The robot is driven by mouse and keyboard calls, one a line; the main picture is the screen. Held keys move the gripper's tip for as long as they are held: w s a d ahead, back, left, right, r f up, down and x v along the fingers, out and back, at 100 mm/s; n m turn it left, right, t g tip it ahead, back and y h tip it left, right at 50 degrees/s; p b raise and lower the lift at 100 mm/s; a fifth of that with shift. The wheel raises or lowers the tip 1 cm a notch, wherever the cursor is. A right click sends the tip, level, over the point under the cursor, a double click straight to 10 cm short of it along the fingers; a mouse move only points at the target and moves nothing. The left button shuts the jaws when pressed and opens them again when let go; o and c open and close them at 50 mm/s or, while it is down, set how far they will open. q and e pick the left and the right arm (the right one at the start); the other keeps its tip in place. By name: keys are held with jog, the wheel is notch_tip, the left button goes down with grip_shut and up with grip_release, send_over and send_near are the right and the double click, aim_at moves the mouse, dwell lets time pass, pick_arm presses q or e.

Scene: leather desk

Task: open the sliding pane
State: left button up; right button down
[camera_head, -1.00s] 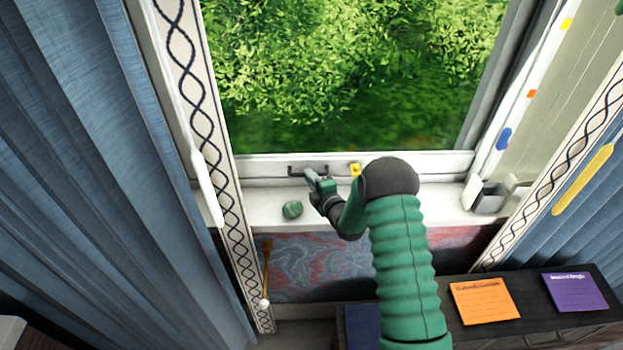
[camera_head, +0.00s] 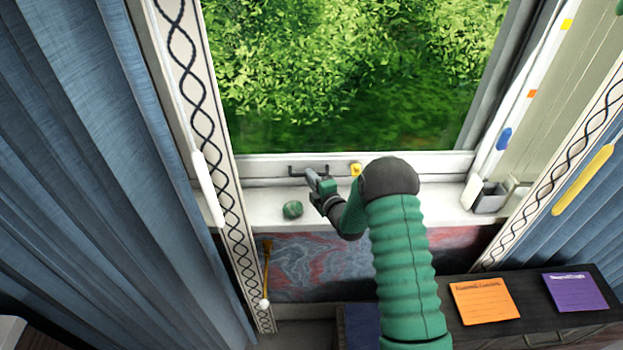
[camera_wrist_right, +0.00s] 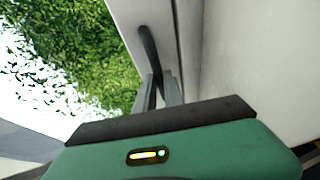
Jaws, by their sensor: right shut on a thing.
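The window pane (camera_head: 350,80) shows green leaves behind its glass. A dark bar handle (camera_head: 297,172) sits on the white lower rail of its frame (camera_head: 420,165). My right gripper (camera_head: 313,179) reaches over the sill to this handle. In the right wrist view, the fingers (camera_wrist_right: 161,92) are shut on the dark handle (camera_wrist_right: 149,50), which stands out from the white frame. Part of the handle is hidden by the gripper in the head view. My left gripper is not in view.
A green round stone (camera_head: 292,209) lies on the white sill (camera_head: 262,208), close to my right gripper. A yellow object (camera_head: 355,169) is by the rail. A grey box (camera_head: 489,197) stands at the sill's right end. Blue curtains (camera_head: 90,150) hang at both sides.

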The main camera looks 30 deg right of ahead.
aim_at(339, 180)
jog(key=shift+s+d+f, duration=0.15)
jog(key=shift+d, duration=0.05)
jog(key=shift+s+d+f+b, duration=0.15)
jog(key=shift+s+d+b, duration=0.15)
jog(key=shift+d, duration=0.15)
jog(key=s+d, duration=0.1)
jog(key=d, duration=0.1)
jog(key=s+d+b, duration=0.1)
jog(key=d, duration=0.1)
jog(key=s+d+b, duration=0.1)
jog(key=d, duration=0.1)
jog(key=shift+s, duration=0.3)
jog(key=s+d+b, duration=0.1)
jog(key=d, duration=0.1)
jog(key=s+d, duration=0.2)
jog(key=d, duration=0.1)
jog(key=s+d+b, duration=0.1)
jog(key=s+d, duration=0.1)
jog(key=shift+d+b, duration=0.35)
jog(key=shift+w+a, duration=0.45)
jog(key=shift+a, duration=0.15)
jog(key=c, duration=1.8)
grip_release()
jog(key=o, duration=0.3)
jog(key=shift+d+r, duration=0.1)
jog(key=shift+r, duration=0.1)
jog(key=shift+o, duration=0.2)
jog(key=shift+s+d, duration=0.2)
jog(key=shift+d, duration=0.15)
